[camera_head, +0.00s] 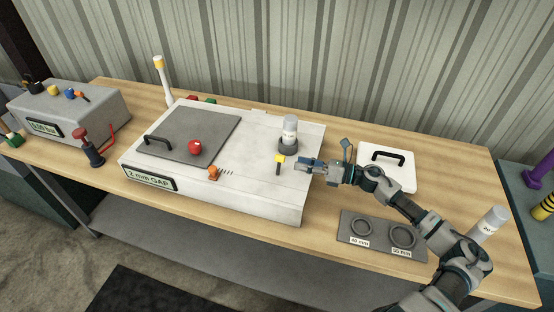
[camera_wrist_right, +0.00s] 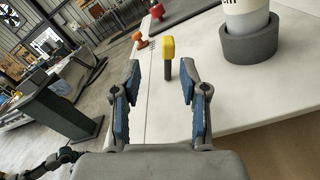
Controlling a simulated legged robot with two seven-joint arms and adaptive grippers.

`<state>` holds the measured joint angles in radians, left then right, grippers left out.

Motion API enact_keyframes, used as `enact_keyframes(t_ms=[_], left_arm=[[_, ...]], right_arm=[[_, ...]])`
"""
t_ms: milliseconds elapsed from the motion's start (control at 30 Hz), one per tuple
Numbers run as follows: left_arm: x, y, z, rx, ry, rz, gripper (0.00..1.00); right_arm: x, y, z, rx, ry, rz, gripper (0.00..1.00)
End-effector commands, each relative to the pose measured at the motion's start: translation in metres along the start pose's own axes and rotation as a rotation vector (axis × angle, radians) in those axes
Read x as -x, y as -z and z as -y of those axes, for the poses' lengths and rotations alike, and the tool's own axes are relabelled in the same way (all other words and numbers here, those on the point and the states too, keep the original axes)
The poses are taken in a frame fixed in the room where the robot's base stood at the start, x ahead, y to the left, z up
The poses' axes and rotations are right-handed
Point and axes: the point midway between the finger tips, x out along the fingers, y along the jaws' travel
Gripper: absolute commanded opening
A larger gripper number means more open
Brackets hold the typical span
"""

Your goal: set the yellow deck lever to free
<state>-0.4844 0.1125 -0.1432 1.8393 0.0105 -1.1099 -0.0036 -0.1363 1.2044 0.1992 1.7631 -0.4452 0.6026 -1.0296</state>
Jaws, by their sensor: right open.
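The yellow deck lever (camera_head: 279,160) stands on the white machine's deck (camera_head: 262,187), a yellow cap on a dark stem. In the right wrist view the lever (camera_wrist_right: 168,52) stands upright beyond and between the fingertips, apart from them. My right gripper (camera_head: 306,165) is open and empty, just right of the lever in the head view. Its two blue-padded fingers (camera_wrist_right: 162,78) show wide apart in the wrist view. No label for the lever's positions can be read. My left gripper is not in view.
A white cylinder (camera_head: 290,130) in a dark collar stands close behind the lever. An orange knob (camera_head: 213,172) and a red ball knob (camera_head: 195,147) are to its left. A white lid with a black handle (camera_head: 388,162) and a ring tray (camera_head: 377,235) lie on the bench to the right.

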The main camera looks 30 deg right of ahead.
Motion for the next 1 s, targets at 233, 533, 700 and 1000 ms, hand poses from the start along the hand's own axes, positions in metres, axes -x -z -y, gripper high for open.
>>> enact_keyframes(t_ms=[233, 533, 700, 1000], left_arm=[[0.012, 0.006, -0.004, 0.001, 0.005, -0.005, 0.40], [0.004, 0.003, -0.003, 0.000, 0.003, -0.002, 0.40], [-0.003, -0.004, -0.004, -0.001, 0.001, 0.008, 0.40], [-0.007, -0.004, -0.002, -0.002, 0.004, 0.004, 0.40]], right_arm=[[-0.029, -0.002, 0.007, -0.003, -0.001, 0.008, 0.44], [-0.071, -0.003, 0.000, 0.001, 0.001, 0.007, 0.44], [-0.087, -0.002, -0.003, 0.004, 0.004, 0.003, 0.44], [-0.086, 0.001, 0.005, -0.004, 0.003, 0.002, 0.44]])
